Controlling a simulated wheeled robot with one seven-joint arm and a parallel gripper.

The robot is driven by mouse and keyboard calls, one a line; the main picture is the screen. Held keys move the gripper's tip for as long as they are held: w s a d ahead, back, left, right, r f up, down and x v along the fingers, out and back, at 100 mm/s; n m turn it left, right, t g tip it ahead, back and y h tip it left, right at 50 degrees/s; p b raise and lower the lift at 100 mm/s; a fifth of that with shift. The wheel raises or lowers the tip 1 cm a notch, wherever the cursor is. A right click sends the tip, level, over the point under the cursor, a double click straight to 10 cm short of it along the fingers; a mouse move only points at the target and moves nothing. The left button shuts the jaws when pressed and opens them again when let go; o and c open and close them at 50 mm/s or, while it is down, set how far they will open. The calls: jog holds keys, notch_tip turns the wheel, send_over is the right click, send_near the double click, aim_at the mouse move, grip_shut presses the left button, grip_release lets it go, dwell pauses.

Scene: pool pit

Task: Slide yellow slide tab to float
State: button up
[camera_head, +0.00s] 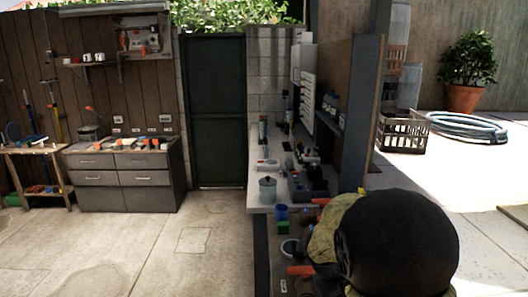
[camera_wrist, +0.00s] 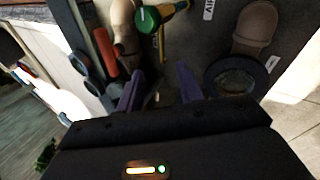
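I cannot make out the yellow slide tab or a float mark for certain. In the wrist view a small yellow piece (camera_wrist: 182,6) shows at the top edge, beside a round green knob (camera_wrist: 148,19) with a white mark. My gripper (camera_wrist: 160,90) points at this dark panel (camera_wrist: 200,50), its two purple fingers apart with a gap between them. A thin brownish thing shows in the gap; I cannot tell if it touches a finger. In the head view my dark arm covers the gripper.
A tan rounded fitting (camera_wrist: 256,25) with a dark ring (camera_wrist: 236,76) stands right of the fingers, near a white label (camera_wrist: 208,9). A red cylinder (camera_wrist: 105,50) lies left. In the head view the counter (camera_head: 262,195) stands beside my arm; the floor (camera_head: 130,240) at left is clear.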

jog(key=s+a+f+m+y, duration=0.1)
jog(key=s+a+y, duration=0.1)
jog(key=s, duration=0.4)
jog(key=s+a+f+m+t+y, duration=0.1)
jog(key=s+a+m+y, duration=0.1)
jog(key=s, duration=0.4)
jog(key=shift+a+f+y, duration=0.35)
jog(key=shift+a+y, duration=0.45)
jog(key=shift+w, duration=0.1)
